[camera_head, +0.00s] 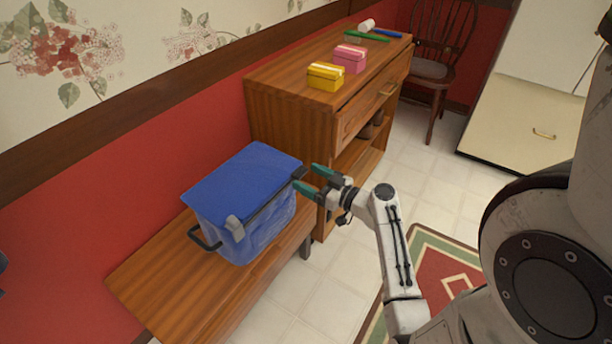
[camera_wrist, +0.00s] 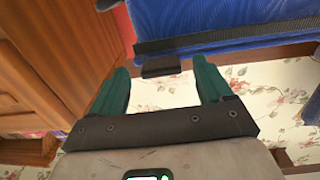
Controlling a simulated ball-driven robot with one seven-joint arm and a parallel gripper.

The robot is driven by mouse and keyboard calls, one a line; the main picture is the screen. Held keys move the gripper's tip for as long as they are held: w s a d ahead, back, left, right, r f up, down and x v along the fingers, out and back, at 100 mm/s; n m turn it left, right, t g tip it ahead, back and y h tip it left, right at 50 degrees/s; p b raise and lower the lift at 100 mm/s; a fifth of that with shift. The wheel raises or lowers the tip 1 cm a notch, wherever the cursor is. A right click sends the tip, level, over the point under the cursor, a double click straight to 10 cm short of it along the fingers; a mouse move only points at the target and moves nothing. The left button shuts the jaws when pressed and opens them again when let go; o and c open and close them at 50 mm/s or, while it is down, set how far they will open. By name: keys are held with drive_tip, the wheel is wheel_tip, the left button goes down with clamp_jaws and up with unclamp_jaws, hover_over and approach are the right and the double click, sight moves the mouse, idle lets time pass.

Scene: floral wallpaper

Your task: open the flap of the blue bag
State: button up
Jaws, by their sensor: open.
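The blue bag (camera_head: 245,232) stands upright on a low wooden bench. Its blue flap (camera_head: 240,180) lies over the top, and the flap looks closed. A grey clasp (camera_head: 235,228) sits at the flap's front edge, and a darker tab (camera_head: 299,173) is at its right corner. My gripper (camera_head: 308,178) is open beside that right corner, with green fingers pointing at the bag. In the wrist view, a dark tab (camera_wrist: 160,67) under the flap's dark edge strip (camera_wrist: 240,37) appears between my open fingers (camera_wrist: 163,80). I cannot tell whether they touch it.
The low bench (camera_head: 165,284) has bare wood left of the bag. A wooden cabinet (camera_head: 290,115) stands close behind my gripper, with a yellow box (camera_head: 326,76) and a pink box (camera_head: 350,59) on top. Tiled floor (camera_head: 320,270) is open in front, beside a patterned rug (camera_head: 440,260).

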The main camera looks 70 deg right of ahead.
drive_tip(key=shift+x, duration=0.85)
drive_tip(key=c, duration=0.7)
